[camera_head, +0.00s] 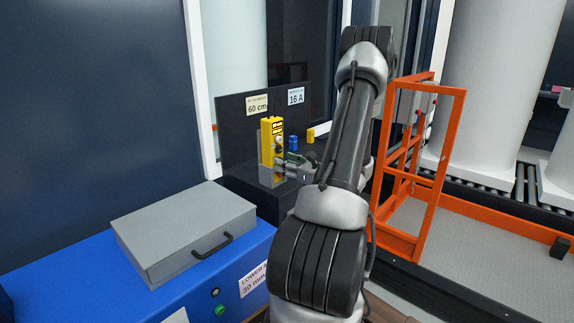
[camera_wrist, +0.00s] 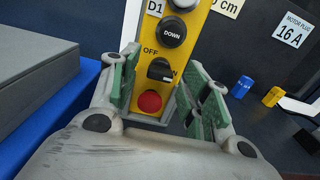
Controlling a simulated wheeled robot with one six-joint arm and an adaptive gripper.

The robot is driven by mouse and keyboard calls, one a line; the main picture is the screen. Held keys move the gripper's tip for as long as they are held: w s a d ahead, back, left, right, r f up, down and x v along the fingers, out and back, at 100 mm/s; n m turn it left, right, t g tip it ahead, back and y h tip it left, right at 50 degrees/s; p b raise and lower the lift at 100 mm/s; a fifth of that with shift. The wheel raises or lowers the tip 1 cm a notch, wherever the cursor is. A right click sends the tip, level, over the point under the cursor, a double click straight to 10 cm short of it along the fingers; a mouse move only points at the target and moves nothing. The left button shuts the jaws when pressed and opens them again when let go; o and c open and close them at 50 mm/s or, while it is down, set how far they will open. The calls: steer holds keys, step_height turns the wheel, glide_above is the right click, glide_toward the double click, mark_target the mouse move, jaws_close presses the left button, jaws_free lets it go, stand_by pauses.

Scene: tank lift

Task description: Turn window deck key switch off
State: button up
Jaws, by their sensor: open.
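A yellow control box (camera_head: 271,139) stands upright on the dark deck. In the wrist view the yellow box (camera_wrist: 180,90) shows a label D1, a black DOWN button, a black key switch (camera_wrist: 160,70) and a red button (camera_wrist: 149,103). OFF is printed at the switch's upper left; ON, partly covered, is at its lower right. I cannot tell for sure which mark the switch points at. My gripper (camera_wrist: 163,64) is open, its green-padded fingers on either side of the switch and red button. It also shows in the head view (camera_head: 288,168), close to the box front.
A blue plug (camera_wrist: 242,87) and a yellow plug (camera_wrist: 272,97) stand right of the box. A dark panel (camera_head: 234,130) with labels is behind. A grey case (camera_head: 185,228) lies on a blue cabinet at left. An orange frame (camera_head: 428,215) stands at right.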

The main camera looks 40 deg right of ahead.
steer(key=c, duration=1)
steer(key=shift+n, duration=0.8)
steer(key=shift+c, duration=0.2)
steer(key=o, duration=1)
steer(key=shift+o, duration=0.2)
steer(key=s, duration=1.2)
steer(key=shift+d, duration=0.45)
